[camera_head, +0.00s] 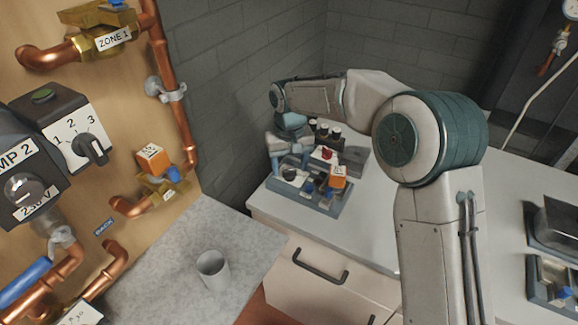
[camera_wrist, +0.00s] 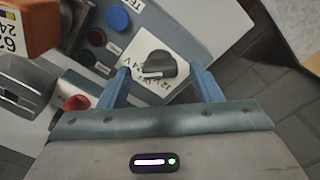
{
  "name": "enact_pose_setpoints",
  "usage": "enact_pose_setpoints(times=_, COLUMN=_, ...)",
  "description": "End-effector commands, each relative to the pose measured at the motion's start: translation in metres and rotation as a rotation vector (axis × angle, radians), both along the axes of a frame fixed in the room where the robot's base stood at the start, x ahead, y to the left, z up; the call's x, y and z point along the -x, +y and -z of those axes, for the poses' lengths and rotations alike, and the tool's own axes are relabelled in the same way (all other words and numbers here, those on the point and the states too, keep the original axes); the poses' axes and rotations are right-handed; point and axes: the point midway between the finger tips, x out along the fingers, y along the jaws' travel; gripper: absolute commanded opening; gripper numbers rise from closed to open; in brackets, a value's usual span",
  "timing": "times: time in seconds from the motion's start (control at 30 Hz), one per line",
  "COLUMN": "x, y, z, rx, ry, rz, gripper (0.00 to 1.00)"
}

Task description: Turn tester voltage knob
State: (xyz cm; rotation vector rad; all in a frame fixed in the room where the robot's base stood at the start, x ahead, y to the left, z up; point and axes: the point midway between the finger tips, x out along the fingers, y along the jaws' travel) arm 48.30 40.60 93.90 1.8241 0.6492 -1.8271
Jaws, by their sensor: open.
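My gripper (camera_wrist: 160,70) is open, with one blue finger on each side of the knob. A gap shows between each finger and the knob; I cannot tell how near the tips are to the panel. In the head view, my gripper (camera_head: 287,147) is over the tester on the worktop and partly hides it.
A blue button (camera_wrist: 118,19) is beside the knob on the panel. A red-topped part (camera_wrist: 75,103) and an orange box (camera_wrist: 25,25) stand near my left finger. In the head view, a grey wall (camera_head: 240,90) is close behind.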

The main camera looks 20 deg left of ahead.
Motion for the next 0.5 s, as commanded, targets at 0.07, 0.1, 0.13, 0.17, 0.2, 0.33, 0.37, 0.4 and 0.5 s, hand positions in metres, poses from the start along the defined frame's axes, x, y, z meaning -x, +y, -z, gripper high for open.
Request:
enact_pose_setpoints(times=0.07, x=-0.001, y=0.001, z=-0.013, rx=-0.003, ry=-0.004, rz=0.0, gripper=0.58)
enact_pose_setpoints(times=0.1, x=-0.001, y=0.001, z=-0.021, rx=-0.004, ry=-0.005, rz=0.0, gripper=0.58)
enact_pose_setpoints(times=0.13, x=-0.001, y=0.001, z=-0.027, rx=-0.004, ry=-0.005, rz=0.0, gripper=0.58)
enact_pose_setpoints(times=0.17, x=-0.001, y=0.001, z=-0.034, rx=-0.004, ry=-0.005, rz=0.0, gripper=0.58)
enact_pose_setpoints(times=0.2, x=-0.001, y=0.001, z=-0.044, rx=-0.004, ry=-0.005, rz=0.001, gripper=0.58)
enact_pose_setpoints(times=0.33, x=0.0, y=0.001, z=-0.075, rx=-0.005, ry=-0.005, rz=0.0, gripper=0.58)
enact_pose_setpoints(times=0.37, x=0.0, y=0.001, z=-0.081, rx=-0.005, ry=-0.005, rz=0.0, gripper=0.58)
enact_pose_setpoints(times=0.4, x=-0.001, y=0.001, z=-0.09, rx=-0.005, ry=-0.005, rz=0.0, gripper=0.58)
enact_pose_setpoints(times=0.5, x=0.0, y=0.001, z=-0.108, rx=-0.005, ry=-0.004, rz=0.0, gripper=0.58)
